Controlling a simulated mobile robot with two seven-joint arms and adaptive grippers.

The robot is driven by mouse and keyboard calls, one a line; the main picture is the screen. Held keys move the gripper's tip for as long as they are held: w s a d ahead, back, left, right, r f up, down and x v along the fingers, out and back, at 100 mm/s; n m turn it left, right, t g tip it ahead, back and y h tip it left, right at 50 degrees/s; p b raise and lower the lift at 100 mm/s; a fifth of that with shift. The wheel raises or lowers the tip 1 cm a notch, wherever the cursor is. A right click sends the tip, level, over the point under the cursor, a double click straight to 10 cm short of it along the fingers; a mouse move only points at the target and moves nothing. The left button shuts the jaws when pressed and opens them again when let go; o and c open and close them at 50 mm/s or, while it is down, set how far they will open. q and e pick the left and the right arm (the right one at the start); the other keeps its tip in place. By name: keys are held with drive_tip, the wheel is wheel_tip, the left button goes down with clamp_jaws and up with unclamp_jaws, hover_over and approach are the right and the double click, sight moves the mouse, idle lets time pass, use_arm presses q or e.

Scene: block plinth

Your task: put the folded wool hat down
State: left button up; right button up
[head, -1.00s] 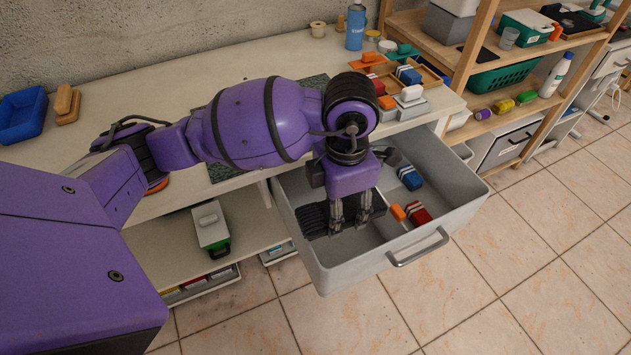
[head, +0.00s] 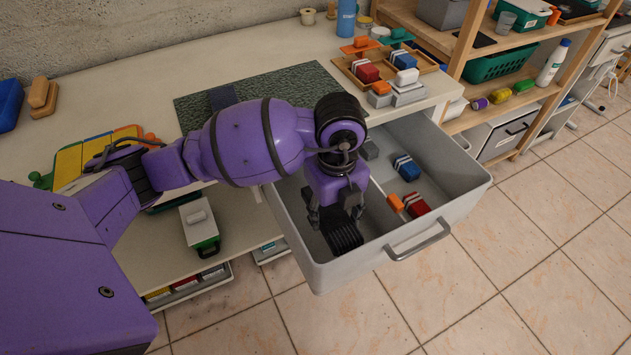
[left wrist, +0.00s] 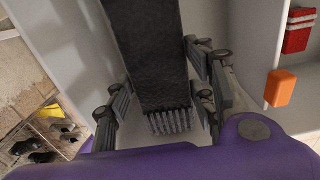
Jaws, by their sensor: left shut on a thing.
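The folded wool hat (head: 345,238) is dark grey to black, with a ribbed end. My left gripper (head: 335,213) points down and is shut on it, one finger on each side. In the left wrist view the hat (left wrist: 146,60) runs as a dark strip between the fingers (left wrist: 160,105), its ribbed edge nearest the camera. The hat is over or within the left compartment of the open grey drawer (head: 455,205), close to the front wall. I cannot tell whether it touches the drawer floor. My right gripper is not in view.
A dark mat (head: 300,85) and a wooden tray (head: 350,72) with blocks are on the bench (head: 130,90). Tiled floor lies in front.

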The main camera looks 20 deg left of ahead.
use_arm(q)
wheel_tip(320, 180, down, 10)
drive_tip(key=shift+w+f+b, duration=0.1)
drive_tip(key=shift+f+b, duration=0.05)
drive_tip(key=shift+b, duration=0.3)
drive_tip(key=shift+f, duration=0.1)
drive_tip(key=shift+f, duration=0.15)
drive_tip(key=o, duration=1.2)
wheel_tip(320, 180, up, 13)
drive_tip(key=shift+f+p, duration=0.2)
drive_tip(key=shift+p, duration=0.4)
